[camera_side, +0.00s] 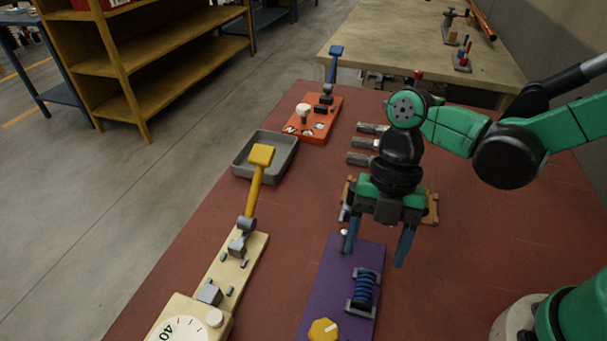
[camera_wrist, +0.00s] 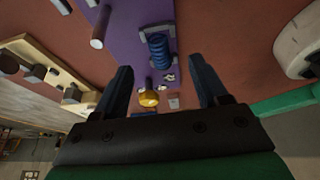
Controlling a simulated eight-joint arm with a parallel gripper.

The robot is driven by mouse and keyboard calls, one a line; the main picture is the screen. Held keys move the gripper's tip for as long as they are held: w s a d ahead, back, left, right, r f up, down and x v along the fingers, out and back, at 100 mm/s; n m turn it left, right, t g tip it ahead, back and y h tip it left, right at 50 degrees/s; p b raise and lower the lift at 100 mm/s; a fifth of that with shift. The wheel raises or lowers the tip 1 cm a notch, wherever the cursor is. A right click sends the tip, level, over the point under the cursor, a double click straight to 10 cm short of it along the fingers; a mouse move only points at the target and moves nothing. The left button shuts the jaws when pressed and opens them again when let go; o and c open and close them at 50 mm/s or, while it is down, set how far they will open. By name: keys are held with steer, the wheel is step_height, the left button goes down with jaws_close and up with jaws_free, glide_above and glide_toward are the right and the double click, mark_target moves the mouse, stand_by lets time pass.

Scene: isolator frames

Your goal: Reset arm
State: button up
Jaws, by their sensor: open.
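My gripper (camera_side: 374,258) is open and points down over the far end of the purple board (camera_side: 336,268). Its two blue-grey fingers stand apart with nothing gripped between them. In the wrist view my gripper (camera_wrist: 160,64) also shows open, with the purple board (camera_wrist: 127,38) and its blue coil (camera_wrist: 159,50) beyond the fingertips. The blue coil (camera_side: 364,289) sits on that board in the side view, near a yellow knob (camera_side: 323,330). I cannot tell the exact height of the fingers above the board.
A cream board (camera_side: 252,254) with a raised yellow lever (camera_side: 256,180) and dial (camera_side: 180,329) stands left. Behind are a grey tray (camera_side: 240,166) and an orange board (camera_side: 320,121) with a blue lever (camera_side: 333,65). A wooden piece (camera_side: 432,208) lies behind my gripper.

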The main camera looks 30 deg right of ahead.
steer(key=shift+w+d+r, duration=0.15)
steer(key=shift+d+r, duration=0.05)
steer(key=shift+r, duration=0.45)
steer(key=shift+w+d+r+m+t, duration=0.2)
steer(key=shift+d+m+t, duration=0.1)
steer(key=shift+m, duration=0.5)
steer(key=w+d+r+m+t+h, duration=0.1)
steer(key=d+m, duration=0.5)
steer(key=m, duration=0.6)
steer(key=w+d+r+m+t+h, duration=0.2)
steer(key=d+r+m+t, duration=0.3)
steer(key=m, duration=0.8)
steer(key=w+d+t, duration=0.1)
steer(key=t, duration=0.2)
steer(key=shift+t, duration=0.3)
